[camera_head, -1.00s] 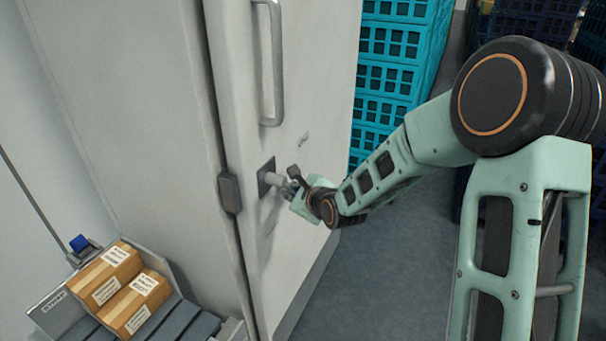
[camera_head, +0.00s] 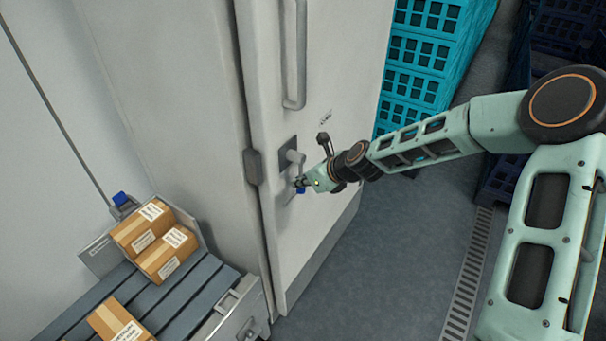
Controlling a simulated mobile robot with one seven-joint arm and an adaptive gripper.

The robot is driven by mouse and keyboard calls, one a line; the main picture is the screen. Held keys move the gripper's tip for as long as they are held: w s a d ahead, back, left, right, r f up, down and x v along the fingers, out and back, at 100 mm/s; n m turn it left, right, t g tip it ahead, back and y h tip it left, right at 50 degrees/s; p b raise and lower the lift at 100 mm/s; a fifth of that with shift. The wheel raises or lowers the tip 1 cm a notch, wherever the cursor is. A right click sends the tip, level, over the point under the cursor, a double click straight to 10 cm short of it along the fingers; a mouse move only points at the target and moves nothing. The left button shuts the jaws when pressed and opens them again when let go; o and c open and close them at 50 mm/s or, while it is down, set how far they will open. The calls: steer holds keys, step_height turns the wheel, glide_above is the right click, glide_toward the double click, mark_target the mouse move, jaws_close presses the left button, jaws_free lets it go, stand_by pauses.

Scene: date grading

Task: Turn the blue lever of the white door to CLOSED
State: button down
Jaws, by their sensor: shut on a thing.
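The white door (camera_head: 350,60) stands at the centre, with a long vertical handle (camera_head: 301,60) higher up. Below that handle, a dark square plate (camera_head: 285,150) carries a pale grey lever hub (camera_head: 293,156). The small marks (camera_head: 325,117) on the door above the lever are too small to read.
Turquoise crates (camera_head: 425,70) stand behind the door at right, dark crates (camera_head: 565,40) farther right. A roller conveyor (camera_head: 170,300) with several cardboard boxes (camera_head: 165,254) is at lower left. Grey floor (camera_head: 400,260) with a drain grate (camera_head: 468,270) lies open at lower right.

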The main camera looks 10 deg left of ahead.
steer(key=shift+s+f+g, duration=0.3)
steer(key=shift+s+f, duration=0.15)
steer(key=c, duration=2.1)
jaws_free()
steer(key=shift+w, duration=0.15)
steer(key=shift+r, duration=0.2)
steer(key=shift+r, duration=0.1)
steer(key=shift+d+r, duration=0.25)
steer(key=shift+r, duration=0.05)
steer(key=v, duration=1.1)
steer(key=shift+s+f, duration=0.1)
steer(key=shift+s, duration=0.2)
steer(key=shift+f, duration=0.1)
